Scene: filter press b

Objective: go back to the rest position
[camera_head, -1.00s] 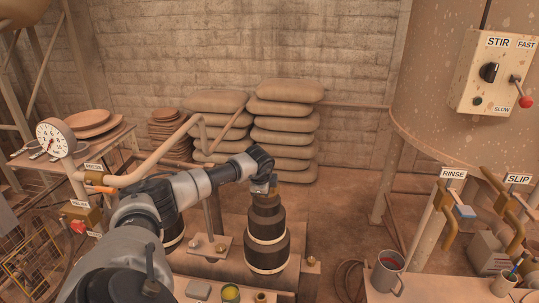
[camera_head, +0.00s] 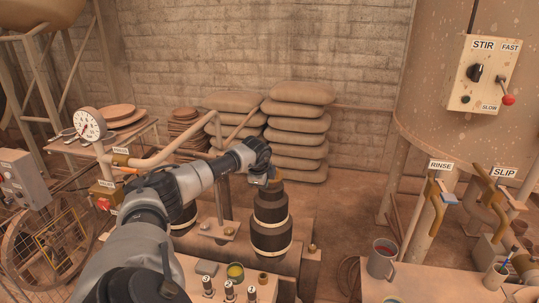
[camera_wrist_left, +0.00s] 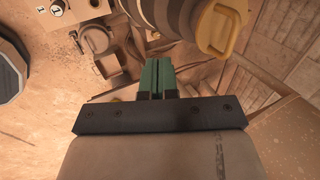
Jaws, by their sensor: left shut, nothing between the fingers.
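My left arm reaches in from the lower left in the head view. Its hand (camera_head: 260,177) points down beside the top of the dark banded pump body (camera_head: 270,222), and its fingertips are hard to make out there. In the left wrist view, my left gripper (camera_wrist_left: 157,75) has its two green fingers together with nothing between them. A yellow cap (camera_wrist_left: 222,28) on a dark ringed body shows just past the fingertips, apart from them. My right gripper is not in view.
A pressure gauge (camera_head: 89,124) and pipework stand left. Stacked sacks (camera_head: 298,130) stand behind. A mug (camera_head: 382,260) stands on the right table (camera_head: 430,280).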

